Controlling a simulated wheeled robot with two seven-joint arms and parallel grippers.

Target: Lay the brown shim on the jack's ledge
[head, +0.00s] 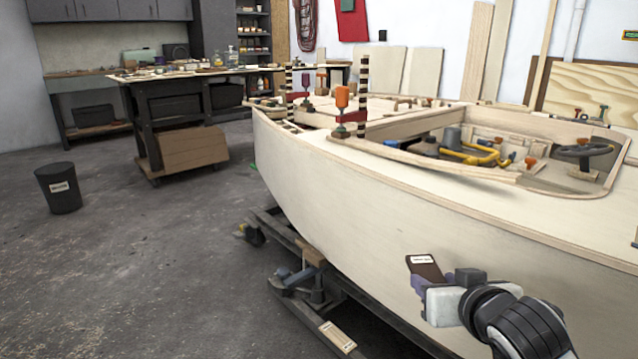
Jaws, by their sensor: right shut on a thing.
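The brown shim (425,266) is a small dark-brown piece with a pale label on it. My right gripper (420,284) is shut on it and holds it up in front of the pale hull, at the lower right. What looks like the jack (316,286) stands lower left of it, under the hull's edge, with a brown wooden block (311,252) at its top. A grey-blue part juts out to the left of it. The jack is small and dark here, and I cannot make out its ledge clearly. The shim is well apart from it. My left gripper is not in view.
The plywood boat hull (330,196) fills the right side and rests on a dark steel frame (375,325). A labelled strip (337,336) lies on the frame. A black bin (58,188) stands at the left. The concrete floor between is clear.

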